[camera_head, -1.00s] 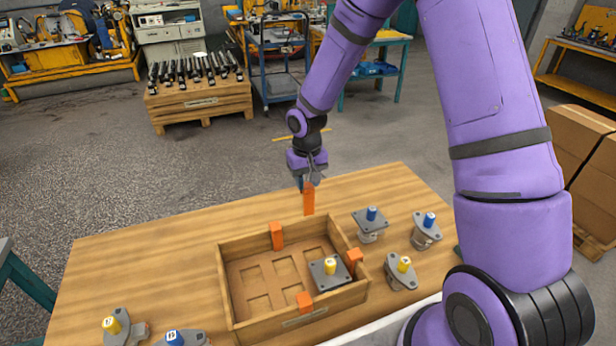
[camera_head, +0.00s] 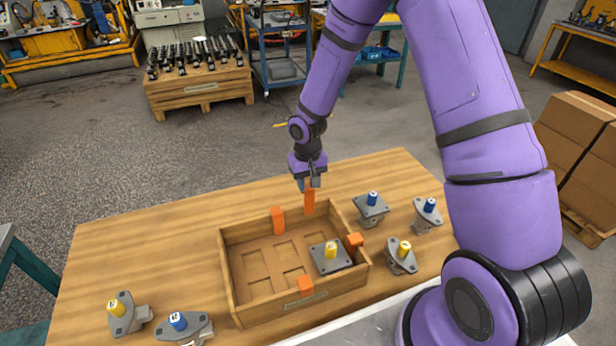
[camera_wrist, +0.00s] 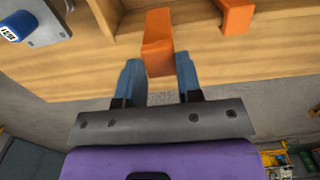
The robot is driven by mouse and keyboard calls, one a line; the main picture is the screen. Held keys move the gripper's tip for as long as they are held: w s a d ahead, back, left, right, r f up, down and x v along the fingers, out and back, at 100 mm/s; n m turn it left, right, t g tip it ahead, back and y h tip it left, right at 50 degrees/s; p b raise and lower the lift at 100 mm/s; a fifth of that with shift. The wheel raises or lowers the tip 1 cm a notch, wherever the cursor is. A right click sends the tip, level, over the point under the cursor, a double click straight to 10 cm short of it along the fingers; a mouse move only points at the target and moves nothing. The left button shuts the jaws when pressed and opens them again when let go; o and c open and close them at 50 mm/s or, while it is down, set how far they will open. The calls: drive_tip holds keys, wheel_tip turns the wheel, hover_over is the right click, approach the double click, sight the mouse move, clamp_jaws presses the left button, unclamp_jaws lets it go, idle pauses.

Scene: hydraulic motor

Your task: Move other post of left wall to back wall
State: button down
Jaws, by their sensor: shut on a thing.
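My gripper (camera_head: 309,183) is shut on an orange post (camera_head: 309,202) at the back wall of the wooden box (camera_head: 228,262). The held post is upright, its lower end at the wall's top edge; I cannot tell if it is fully seated. In the wrist view the post (camera_wrist: 158,45) sits between the blue fingers (camera_wrist: 158,80). Another orange post (camera_head: 277,220) stands on the back wall to its left. One orange post (camera_head: 354,241) is on the right wall and one (camera_head: 305,286) on the front wall. The left wall shows no post.
A motor with a yellow shaft (camera_head: 331,257) sits in the box's right part. Motors with blue (camera_head: 371,207), blue (camera_head: 428,213) and yellow (camera_head: 402,257) shafts stand right of the box. Two more (camera_head: 126,313) (camera_head: 184,327) lie at front left. The table's left part (camera_head: 140,245) is clear.

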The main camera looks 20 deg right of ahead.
sight(308, 197)
drive_tip(key=shift+f, duration=3)
drive_tip(key=c, duration=0.7)
unclamp_jaws()
wheel_tip(308, 197, up, 11)
drive_tip(key=shift+w+f, duration=0.15)
